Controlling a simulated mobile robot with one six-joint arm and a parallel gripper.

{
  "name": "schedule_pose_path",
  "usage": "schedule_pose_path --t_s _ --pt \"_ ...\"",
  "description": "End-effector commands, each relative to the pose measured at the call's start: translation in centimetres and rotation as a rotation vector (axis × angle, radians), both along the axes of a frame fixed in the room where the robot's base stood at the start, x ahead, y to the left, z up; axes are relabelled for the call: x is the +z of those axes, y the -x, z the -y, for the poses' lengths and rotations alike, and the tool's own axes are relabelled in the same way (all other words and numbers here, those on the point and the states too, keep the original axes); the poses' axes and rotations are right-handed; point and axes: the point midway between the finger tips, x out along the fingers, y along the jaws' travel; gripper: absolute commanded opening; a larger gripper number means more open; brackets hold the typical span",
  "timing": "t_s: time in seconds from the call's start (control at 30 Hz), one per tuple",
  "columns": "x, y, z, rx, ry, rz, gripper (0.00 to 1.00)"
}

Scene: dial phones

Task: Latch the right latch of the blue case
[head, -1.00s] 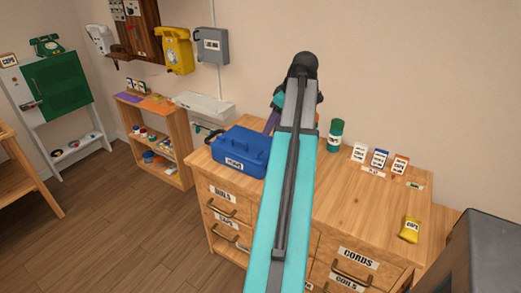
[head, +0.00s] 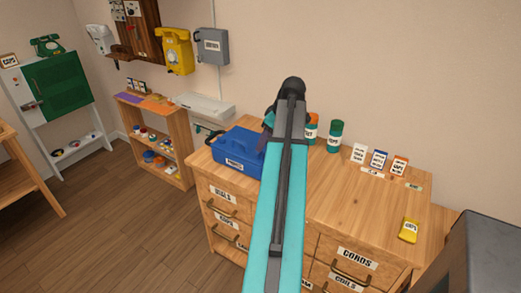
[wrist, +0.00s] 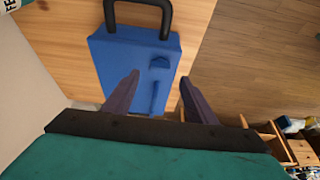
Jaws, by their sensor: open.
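The blue case (head: 232,160) sits on the left part of the wooden cabinet top, with a label on its front. It also shows in the wrist view (wrist: 112,60), with a dark handle (wrist: 139,8) at the top. A raised blue latch-like part (wrist: 159,62) and a narrow blue strip (wrist: 154,98) show on its face; I cannot tell whether the latch is closed. My gripper (wrist: 160,77) is open and empty, its two purple fingers apart on either side of the latch part in the picture. In the head view my arm hides most of the gripper and the case's right end.
Several small cards (head: 379,159) and a yellow packet (head: 409,230) are farther right. The cabinet top (head: 350,205) between is clear. A grey box (head: 212,46) hangs on the wall.

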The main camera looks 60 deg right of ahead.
Motion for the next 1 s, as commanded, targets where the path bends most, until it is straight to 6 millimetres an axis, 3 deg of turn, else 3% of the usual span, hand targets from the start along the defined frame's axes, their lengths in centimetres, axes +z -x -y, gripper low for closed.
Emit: schedule_pose_path --t_s 0.5,1.0 --pt "-4.6 -1.9 0.0 0.0 -0.001 -0.001 0.52" --pt "-5.4 -2.3 0.0 0.0 0.001 0.0 0.52"
